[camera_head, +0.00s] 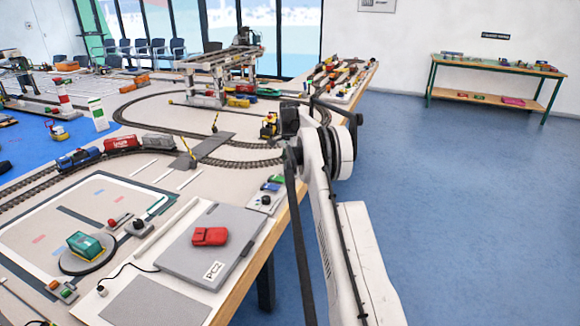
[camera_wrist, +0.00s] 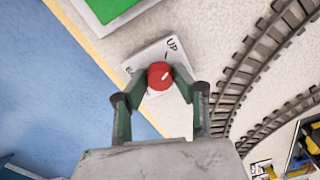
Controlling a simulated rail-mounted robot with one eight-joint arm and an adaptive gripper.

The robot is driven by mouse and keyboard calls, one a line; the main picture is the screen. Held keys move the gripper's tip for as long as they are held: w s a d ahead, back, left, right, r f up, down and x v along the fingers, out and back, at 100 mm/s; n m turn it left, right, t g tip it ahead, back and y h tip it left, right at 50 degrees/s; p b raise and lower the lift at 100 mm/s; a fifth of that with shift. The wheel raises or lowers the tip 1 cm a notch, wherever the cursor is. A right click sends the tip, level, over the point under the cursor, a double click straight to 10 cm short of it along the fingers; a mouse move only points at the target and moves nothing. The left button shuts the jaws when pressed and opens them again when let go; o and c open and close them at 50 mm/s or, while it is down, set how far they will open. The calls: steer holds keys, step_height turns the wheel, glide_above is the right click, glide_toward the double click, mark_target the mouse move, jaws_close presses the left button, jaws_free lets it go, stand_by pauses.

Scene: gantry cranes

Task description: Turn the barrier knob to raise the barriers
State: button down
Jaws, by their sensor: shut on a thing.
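The red barrier knob (camera_wrist: 160,75) sits on a white plate (camera_wrist: 149,58) in the wrist view. Its white pointer mark slants to the upper right. The word "UP" and a short line are printed above it; another label at its left is partly covered. My gripper (camera_wrist: 159,79) has its green fingers closed on both sides of the knob. In the head view the arm reaches over the table edge, and its fingers and this knob are hidden. Two yellow-and-black barriers (camera_head: 187,148) (camera_head: 215,121) stand steeply tilted up at the grey track crossing.
A rail track (camera_wrist: 262,55) curves close to the right of the plate. A green block (camera_wrist: 108,8) lies above it, near the table edge. In the head view, a laptop (camera_head: 210,246) with a red object on it and a train (camera_head: 121,143) occupy the table.

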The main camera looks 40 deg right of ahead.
mark_target(290, 166)
steer(key=shift+n, duration=1.7)
steer(key=c, duration=1.4)
jaws_free()
steer(key=shift+r, duration=0.15)
step_height(290, 166, up, 12)
steer(key=shift+f, duration=0.1)
